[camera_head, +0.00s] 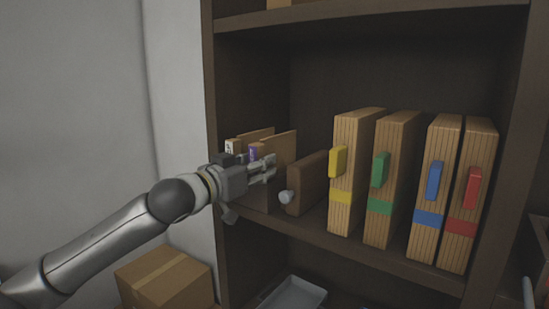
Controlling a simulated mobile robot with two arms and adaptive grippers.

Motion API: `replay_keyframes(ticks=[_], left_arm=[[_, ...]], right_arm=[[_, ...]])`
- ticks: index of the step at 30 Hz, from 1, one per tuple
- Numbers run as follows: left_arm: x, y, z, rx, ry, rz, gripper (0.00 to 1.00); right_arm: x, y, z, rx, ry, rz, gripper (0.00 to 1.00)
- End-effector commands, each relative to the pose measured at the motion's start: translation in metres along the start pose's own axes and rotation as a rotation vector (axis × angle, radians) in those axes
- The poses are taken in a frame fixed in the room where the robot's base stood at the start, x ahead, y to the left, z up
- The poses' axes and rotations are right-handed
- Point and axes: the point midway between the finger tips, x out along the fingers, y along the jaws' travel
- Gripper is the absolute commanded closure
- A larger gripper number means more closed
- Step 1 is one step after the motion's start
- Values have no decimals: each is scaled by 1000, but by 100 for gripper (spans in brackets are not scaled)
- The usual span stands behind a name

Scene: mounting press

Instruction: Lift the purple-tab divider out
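The purple tab (253,153) shows just above my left gripper, on a tan divider among several upright dividers at the left end of the shelf. The rest of that divider is partly hidden by the gripper. A tan divider panel (281,147) rises right behind the fingers. A white tab (231,147) with dark marks stands to the left. My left gripper (266,169) is in front of the dividers, its fingers pointing right, close below the purple tab. I cannot tell whether the fingers touch or hold anything. My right gripper is not in view.
A dark brown block (309,183) with a pale round knob (286,197) stands right of the gripper. Farther right are wooden binders with yellow (338,162), green (380,170), blue (433,180) and red (472,188) tabs. A cardboard box (165,280) and a grey tray (292,294) are below.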

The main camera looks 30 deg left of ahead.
Motion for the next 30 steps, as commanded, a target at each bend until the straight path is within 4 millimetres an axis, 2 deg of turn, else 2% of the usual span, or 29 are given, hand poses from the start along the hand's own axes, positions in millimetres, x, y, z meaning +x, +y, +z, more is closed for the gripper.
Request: replay_keyframes(ticks=[1,7,16,24,30], left_arm=[[7,2,-7,-3,2,4,68],[29,1,-4,-2,1,2,68],[33,2,0,3,0,2,68],[33,1,0,2,0,2,100],[33,1,0,2,-1,2,100]], right_arm=[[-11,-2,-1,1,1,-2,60],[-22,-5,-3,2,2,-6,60],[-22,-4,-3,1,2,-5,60],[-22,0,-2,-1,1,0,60],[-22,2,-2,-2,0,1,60]])
